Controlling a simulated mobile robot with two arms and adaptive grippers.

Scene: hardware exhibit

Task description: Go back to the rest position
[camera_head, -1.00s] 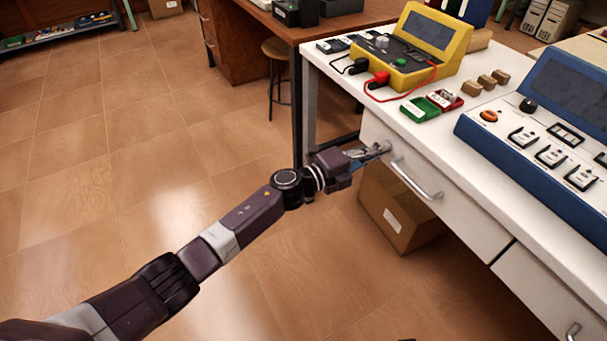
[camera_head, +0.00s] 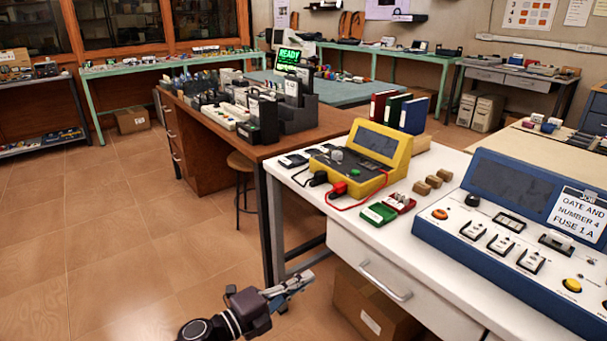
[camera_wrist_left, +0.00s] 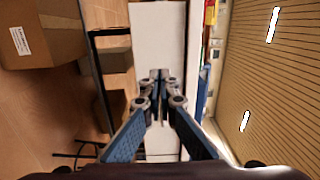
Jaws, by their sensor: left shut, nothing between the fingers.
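My left gripper (camera_head: 291,287) is in the lower middle of the head view, in front of the white table's left end. It is shut and empty, apart from the drawer handle (camera_head: 386,281) on the table's front. In the left wrist view the two fingers (camera_wrist_left: 159,78) meet at their tips with nothing between them. My right gripper is not in view.
The white table (camera_head: 440,220) bears a yellow meter box (camera_head: 365,158) and a blue console (camera_head: 520,195). A cardboard box (camera_head: 372,318) stands under it. A brown desk (camera_head: 215,150) stands behind. The floor at left (camera_head: 90,240) is clear.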

